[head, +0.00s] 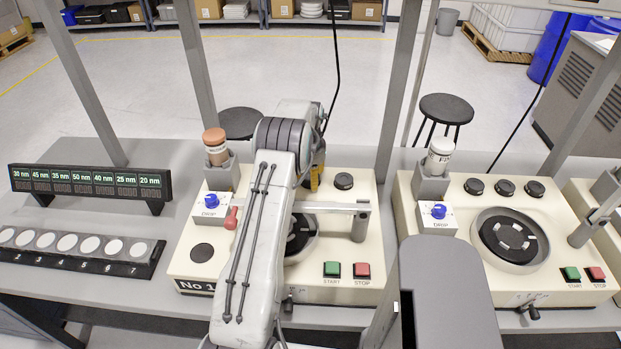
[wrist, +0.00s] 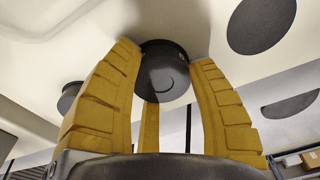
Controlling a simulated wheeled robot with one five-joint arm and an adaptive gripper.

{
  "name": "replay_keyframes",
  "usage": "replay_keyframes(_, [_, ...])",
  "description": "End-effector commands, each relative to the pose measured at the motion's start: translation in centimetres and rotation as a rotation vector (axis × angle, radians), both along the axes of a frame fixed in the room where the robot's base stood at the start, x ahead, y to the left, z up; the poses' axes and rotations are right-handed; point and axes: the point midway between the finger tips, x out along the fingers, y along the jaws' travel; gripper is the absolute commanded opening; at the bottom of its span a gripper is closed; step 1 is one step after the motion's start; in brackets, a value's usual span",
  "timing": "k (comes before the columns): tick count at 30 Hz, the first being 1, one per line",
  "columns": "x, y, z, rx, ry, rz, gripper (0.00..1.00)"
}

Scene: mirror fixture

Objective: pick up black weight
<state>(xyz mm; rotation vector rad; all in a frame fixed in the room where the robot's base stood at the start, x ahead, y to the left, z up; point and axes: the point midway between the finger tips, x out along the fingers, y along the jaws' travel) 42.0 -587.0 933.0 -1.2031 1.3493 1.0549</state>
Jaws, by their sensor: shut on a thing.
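A round black weight (wrist: 166,82) shows in the wrist view between the yellow fingertips of my gripper (wrist: 167,58). The fingers are closed on its sides. Whether it still touches the pale surface behind it is unclear. In the head view my arm hides this weight, and only a bit of yellow finger of my gripper (head: 315,180) shows at the back of the left machine. Another black weight (head: 343,181) stands just right of my gripper on that machine. A black weight (wrist: 69,97) also shows at the left of the wrist view, apart from the fingers.
The left machine (head: 340,270) has a metal bar (head: 330,206), a brown-capped bottle (head: 216,147) and green and red buttons. A similar machine (head: 460,265) with several black weights stands right. A rack of white discs (head: 85,250) and a display (head: 90,183) stand left. Grey posts rise nearby.

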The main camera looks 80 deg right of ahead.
Motion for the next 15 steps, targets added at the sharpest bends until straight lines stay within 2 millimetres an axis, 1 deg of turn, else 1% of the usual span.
replay_keyframes(5, [0.0,-0.2,0.5,-0.006,0.000,0.000,0.19])
replay_keyframes(10, [0.0,-0.1,1.5,-0.008,0.000,0.000,0.19])
replay_keyframes(15, [0.0,-0.2,3.4,-0.010,0.000,0.000,0.19])
